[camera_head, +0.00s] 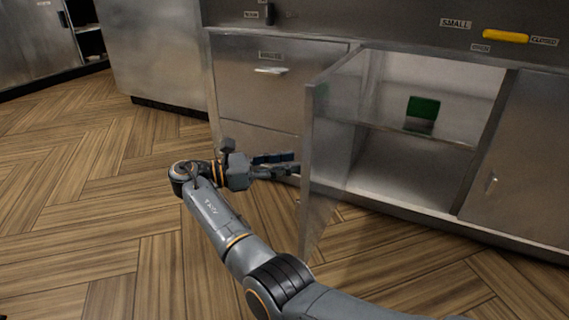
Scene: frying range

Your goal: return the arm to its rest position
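My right arm comes in from the bottom right and bends at a dark elbow. Its gripper (291,163) points right, in front of the drawer front and just left of the open cabinet door (318,165). The two fingers look spread, with a gap between them and nothing held. I cannot tell whether the fingertips touch the door. My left gripper is not in view.
A yellow handle (505,37) sits above. Wooden floor (90,220) is clear at left.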

